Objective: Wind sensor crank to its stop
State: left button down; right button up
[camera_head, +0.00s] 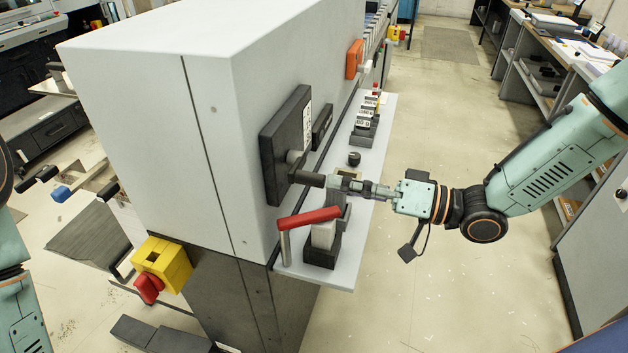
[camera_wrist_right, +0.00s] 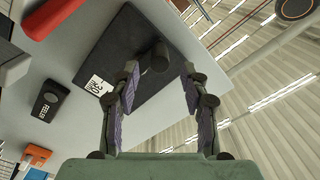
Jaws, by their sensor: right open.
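The sensor crank sits on a dark square plate (camera_head: 287,135) on the side of the grey machine. Its grey hub (camera_head: 295,157) shows, and a dark handle (camera_head: 308,179) sticks out low on the plate toward my right gripper. My right gripper (camera_head: 332,182) is open, with its fingertips at the handle's outer end. In the right wrist view the dark handle (camera_wrist_right: 156,57) lies between and just beyond the open fingertips (camera_wrist_right: 159,74), with gaps on both sides. Whether they touch it is unclear. My left gripper is out of view; only parts of that arm show at the left edge.
A red lever (camera_head: 309,217) stands below my right gripper on a light shelf (camera_head: 345,262). A small black knob (camera_head: 354,158) and numbered blocks (camera_head: 366,118) are behind it. A box marked FEELER (camera_wrist_right: 52,100) is beside the plate. Open floor (camera_head: 430,290) lies to the right.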

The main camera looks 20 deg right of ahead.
aim_at(324, 182)
jog(key=shift+b+x, duration=0.3)
jog(key=shift+x, duration=2.6)
grip_shut()
